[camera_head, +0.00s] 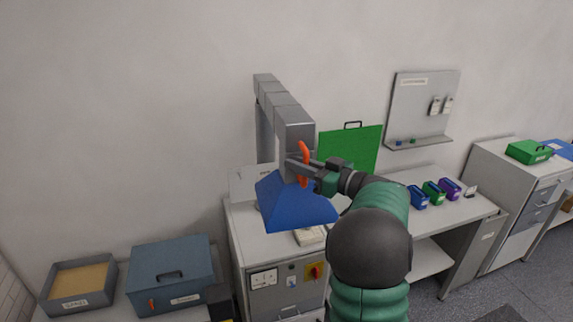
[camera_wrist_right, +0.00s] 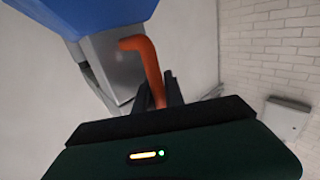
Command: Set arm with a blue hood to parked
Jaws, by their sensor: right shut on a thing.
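The grey jointed arm (camera_head: 284,108) reaches out from the wall over the workbench. Its blue hood (camera_head: 292,207) hangs at the end, above the bench; the hood also fills the upper left of the right wrist view (camera_wrist_right: 75,14). An orange handle (camera_head: 304,152) stands on the arm's end just above the hood. My right gripper (camera_head: 306,172) is shut on this orange handle, which rises between the dark fingers in the right wrist view (camera_wrist_right: 148,62). My left gripper is not in view.
A green panel (camera_head: 350,150) stands behind my right gripper. The workbench (camera_head: 445,210) holds small blue, green and purple boxes (camera_head: 434,193). A blue-grey lidded box (camera_head: 172,274) and an open tray (camera_head: 78,302) stand at lower left. A pegboard (camera_head: 420,100) hangs on the wall.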

